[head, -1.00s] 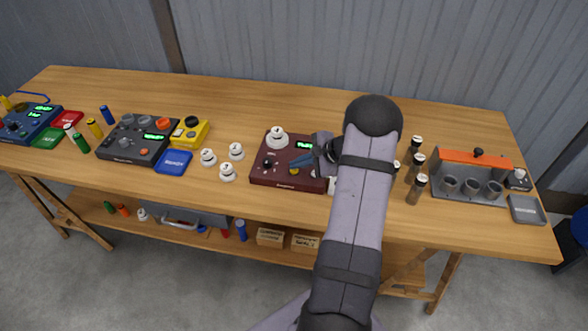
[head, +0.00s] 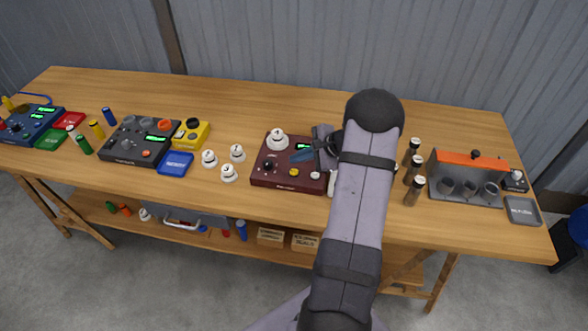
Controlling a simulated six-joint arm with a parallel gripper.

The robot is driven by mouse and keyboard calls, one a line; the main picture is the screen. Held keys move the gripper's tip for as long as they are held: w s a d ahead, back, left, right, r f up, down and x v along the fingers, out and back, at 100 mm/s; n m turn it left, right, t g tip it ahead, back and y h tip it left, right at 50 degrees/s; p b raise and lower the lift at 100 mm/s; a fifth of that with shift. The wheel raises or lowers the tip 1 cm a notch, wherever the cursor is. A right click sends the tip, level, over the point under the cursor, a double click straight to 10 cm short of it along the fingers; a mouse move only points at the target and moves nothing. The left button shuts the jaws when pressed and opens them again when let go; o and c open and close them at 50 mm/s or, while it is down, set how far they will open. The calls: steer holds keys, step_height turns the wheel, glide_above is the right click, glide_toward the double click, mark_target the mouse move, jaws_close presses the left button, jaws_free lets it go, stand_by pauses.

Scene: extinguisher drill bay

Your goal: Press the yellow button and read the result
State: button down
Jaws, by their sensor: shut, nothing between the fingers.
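A maroon box (head: 288,183) stands in the middle of the bench. The yellow button (head: 294,172) is on its top, near the front. A small green display (head: 302,146) is lit at the back of the box, partly covered by my gripper, and its figures are too small to read.
A white numbered weight (head: 278,140) sits on the maroon box's back left, and several more stand to its left. Dark-bodied, white-topped cylinders (head: 414,190) and an orange-topped rack (head: 466,185) are at right. A dark grey device (head: 133,150) is at left. The back of the bench is clear.

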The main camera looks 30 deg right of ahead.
step_height(320, 180, up, 2)
steer(key=shift+r+p, duration=0.2)
steer(key=shift+p, duration=0.35)
stand_by(0.4)
steer(key=s+a+f+n+g, duration=0.1)
steer(key=s+f, duration=0.1)
steer(key=s, duration=0.1)
steer(key=s+a+f+n+g, duration=0.1)
steer(key=s+a+f, duration=0.1)
steer(key=s, duration=0.1)
steer(key=s+a+f+n+g, duration=0.1)
steer(key=s+f+g, duration=0.1)
steer(key=s+f, duration=0.1)
steer(key=shift+s+a+n+y, duration=0.3)
steer(key=shift+s+n, duration=0.1)
steer(key=shift+s, duration=0.1)
steer(key=s+a+r+n+g+h, duration=0.1)
steer(key=s+a+r+n+g, duration=0.15)
steer(key=s+a+n, duration=0.45)
steer(key=s+a+r+n+g+h, duration=0.1)
steer(key=s+a+n+g, duration=0.2)
steer(key=s, duration=0.7)
steer(key=w+a+r+n+t+h, duration=0.1)
steer(key=w+a+r+n+h, duration=0.1)
steer(key=a+r+n, duration=0.5)
steer(key=a+r, duration=0.2)
steer(key=a, duration=0.2)
steer(key=shift+w+a+r+n+h, duration=0.2)
steer(key=shift+w+a+n+h, duration=0.05)
steer(key=shift+n+h, duration=0.15)
